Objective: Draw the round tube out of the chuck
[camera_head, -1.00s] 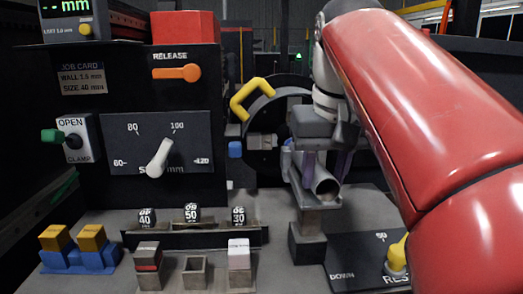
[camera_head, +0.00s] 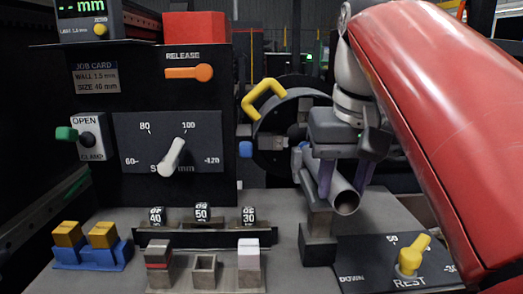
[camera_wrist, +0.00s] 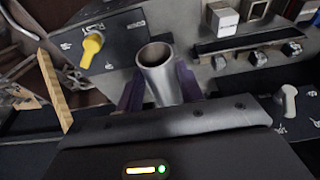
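The round tube (camera_head: 345,196) is a grey metal pipe with its open near end facing me. My gripper (camera_head: 346,180) has its purple fingers on both sides of it. In the wrist view, the tube (camera_wrist: 158,82) stands between the fingers of my gripper (camera_wrist: 160,92), which look closed on it. The chuck (camera_head: 270,135) is a dark round ring with a yellow handle, behind and left of the tube. The tube's far end is hidden by the fingers and rest, so I cannot tell whether it is clear of the chuck.
A grey rest post (camera_head: 318,222) stands under the tube, whose near end sticks out past it. A REST panel with a yellow knob (camera_head: 410,257) is at lower right. The OPEN/CLAMP lever (camera_head: 67,133) points left. Small blocks (camera_head: 158,265) stand in front.

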